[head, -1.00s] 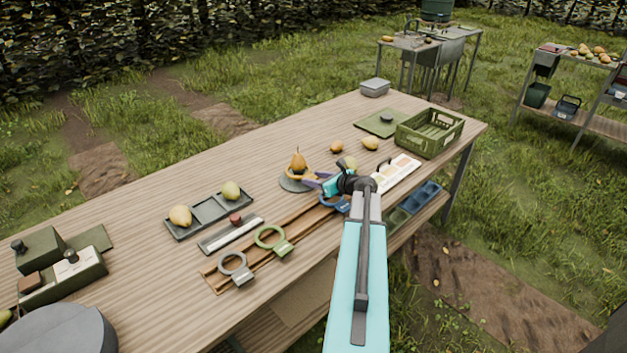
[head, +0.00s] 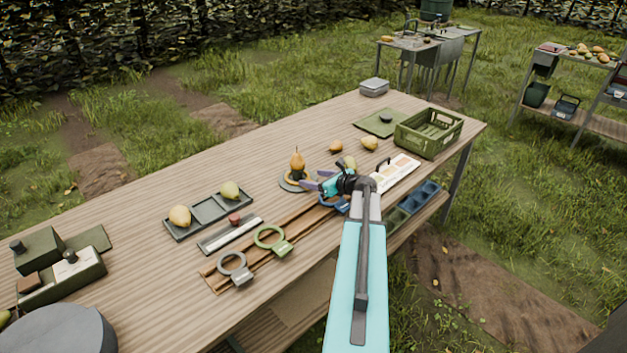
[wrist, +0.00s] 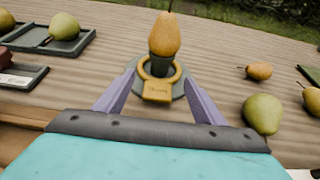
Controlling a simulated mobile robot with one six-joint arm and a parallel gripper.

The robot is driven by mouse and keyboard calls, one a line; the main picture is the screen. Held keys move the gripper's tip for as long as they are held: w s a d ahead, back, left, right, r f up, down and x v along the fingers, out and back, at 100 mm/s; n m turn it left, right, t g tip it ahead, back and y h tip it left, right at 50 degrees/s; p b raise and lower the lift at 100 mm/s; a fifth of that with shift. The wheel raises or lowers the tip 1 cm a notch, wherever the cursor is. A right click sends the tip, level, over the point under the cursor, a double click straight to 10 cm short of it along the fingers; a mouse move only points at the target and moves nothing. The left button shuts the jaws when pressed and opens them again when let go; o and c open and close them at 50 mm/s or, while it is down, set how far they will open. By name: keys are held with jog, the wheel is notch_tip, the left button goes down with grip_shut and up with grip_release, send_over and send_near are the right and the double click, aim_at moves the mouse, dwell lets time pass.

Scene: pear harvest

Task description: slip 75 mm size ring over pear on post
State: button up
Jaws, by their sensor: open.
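A yellow-orange pear (head: 297,160) stands upright on a dark post (wrist: 162,67) on a round grey base (head: 285,187). The pear shows in the wrist view (wrist: 165,36) too. A yellow ring (head: 291,181) sits low around the post, below the pear; in the wrist view its tab (wrist: 157,92) faces me, with print too small to read. Whether the ring rests flat on the base I cannot tell. My gripper (head: 309,180) is open, its purple fingers apart on either side of the tab in the wrist view (wrist: 160,86).
A grey ring (head: 234,262), a green ring (head: 269,237) and a blue ring (head: 333,204) lie on a wooden rack (head: 213,279). Loose pears (wrist: 263,113) lie right of the post. A green crate (head: 428,147) stands at the right end. The table behind the post is clear.

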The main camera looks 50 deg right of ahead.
jog(key=b+v, duration=0.2)
jog(key=v, duration=1.1)
jog(key=shift+s+r, duration=0.1)
jog(key=shift+s, duration=0.25)
jog(key=shift+s, duration=0.1)
dwell(0.5)
